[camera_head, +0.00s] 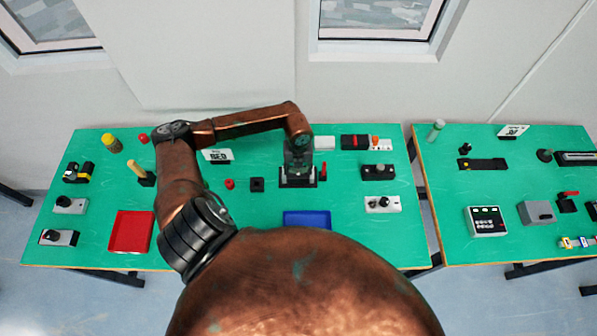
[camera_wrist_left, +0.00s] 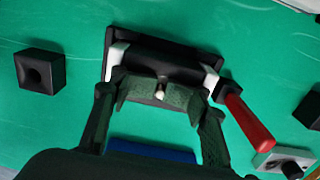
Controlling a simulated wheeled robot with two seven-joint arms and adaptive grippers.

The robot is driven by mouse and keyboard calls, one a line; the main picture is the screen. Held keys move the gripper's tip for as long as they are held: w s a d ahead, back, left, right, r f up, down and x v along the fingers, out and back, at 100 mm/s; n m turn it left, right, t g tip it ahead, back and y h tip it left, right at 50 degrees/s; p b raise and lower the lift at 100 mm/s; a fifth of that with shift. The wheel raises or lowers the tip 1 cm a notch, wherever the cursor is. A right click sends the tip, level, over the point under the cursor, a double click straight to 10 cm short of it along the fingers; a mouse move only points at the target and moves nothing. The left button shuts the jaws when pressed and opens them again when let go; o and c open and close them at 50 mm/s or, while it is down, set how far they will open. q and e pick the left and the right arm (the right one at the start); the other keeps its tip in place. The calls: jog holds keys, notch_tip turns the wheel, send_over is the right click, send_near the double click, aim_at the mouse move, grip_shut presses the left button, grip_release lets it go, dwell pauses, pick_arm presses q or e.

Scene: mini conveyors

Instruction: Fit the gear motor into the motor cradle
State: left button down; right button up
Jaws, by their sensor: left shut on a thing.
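My left gripper (camera_head: 298,172) reaches down over the middle of the green table; in the left wrist view its greenish fingers (camera_wrist_left: 159,105) are shut on a dark gear motor (camera_wrist_left: 165,68) with a pale shaft tip. The motor lies between two white uprights of the motor cradle, which has a black base plate (camera_wrist_left: 205,57); the cradle base also shows in the head view (camera_head: 284,183). A red lever (camera_wrist_left: 247,120) stands at its right side. The fingers hide part of the motor and cradle, so I cannot tell whether the motor is fully seated. My right gripper is not seen.
A small black block with a hole (camera_wrist_left: 40,71) lies left of the cradle. A blue tray (camera_head: 307,219) is in front of it and a red tray (camera_head: 131,231) at the left. Boxes and switches line the right side. A second green table (camera_head: 465,205) stands at right.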

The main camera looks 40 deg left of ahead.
pick_arm(q)
jog(key=c, duration=1.1)
grip_release()
jog(key=shift+f, duration=0.1)
jog(key=shift+s, duration=0.1)
jog(key=shift+r, duration=0.55)
notch_tip(320, 180, up, 11)
jog(key=shift+r+b, duration=0.15)
jog(key=shift+b, duration=0.55)
